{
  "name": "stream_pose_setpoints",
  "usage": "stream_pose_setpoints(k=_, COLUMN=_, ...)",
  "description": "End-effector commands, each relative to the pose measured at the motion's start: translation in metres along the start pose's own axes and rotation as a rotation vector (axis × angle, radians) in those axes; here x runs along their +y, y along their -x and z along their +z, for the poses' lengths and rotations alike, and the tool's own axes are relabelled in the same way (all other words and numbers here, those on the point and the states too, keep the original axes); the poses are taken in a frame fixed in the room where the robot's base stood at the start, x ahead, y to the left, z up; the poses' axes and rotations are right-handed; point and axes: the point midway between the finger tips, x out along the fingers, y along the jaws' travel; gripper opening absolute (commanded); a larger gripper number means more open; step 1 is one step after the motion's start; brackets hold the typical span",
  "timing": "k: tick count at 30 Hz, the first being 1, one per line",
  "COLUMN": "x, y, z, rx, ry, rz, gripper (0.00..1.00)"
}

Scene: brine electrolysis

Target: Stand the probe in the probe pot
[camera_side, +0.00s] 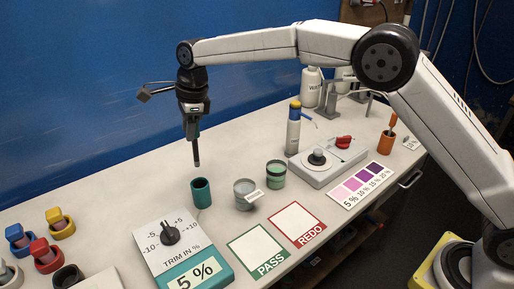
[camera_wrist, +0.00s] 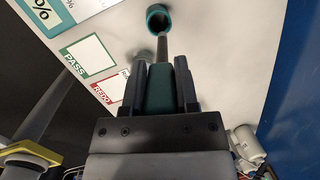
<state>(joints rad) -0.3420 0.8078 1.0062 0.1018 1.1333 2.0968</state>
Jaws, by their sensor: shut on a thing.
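My gripper (camera_side: 192,122) is shut on the probe (camera_side: 196,152) and holds it upright in the air, tip down. The probe has a dark green handle and a thin dark shaft; in the wrist view the handle (camera_wrist: 160,92) sits between the two fingers of my gripper (camera_wrist: 160,80). The probe pot (camera_side: 202,194) is a small teal cup standing on the bench. In the side view the probe's tip shows a little above the pot's rim. In the wrist view the tip appears against the near rim of the pot (camera_wrist: 149,22), whose opening looks empty.
Two grey-green jars (camera_side: 245,194) (camera_side: 275,173) stand right of the pot. The trim box with a dial (camera_side: 171,236) is in front. PASS (camera_side: 258,250) and REDO (camera_side: 298,223) cards lie to the right. A stirrer-like device (camera_side: 328,164) and a blue-yellow-topped bottle (camera_side: 293,130) stand farther back.

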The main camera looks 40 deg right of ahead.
Motion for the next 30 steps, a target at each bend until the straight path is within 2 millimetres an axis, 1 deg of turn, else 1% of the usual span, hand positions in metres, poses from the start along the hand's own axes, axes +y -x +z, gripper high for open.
stream_pose_setpoints(k=14, x=0.000, y=-0.004, z=0.001, rx=-0.001, ry=0.000, rz=-0.002, gripper=0.00)
stream_pose_setpoints(k=30, x=0.003, y=-0.030, z=-0.004, rx=-0.001, ry=0.000, rz=-0.001, gripper=0.00)
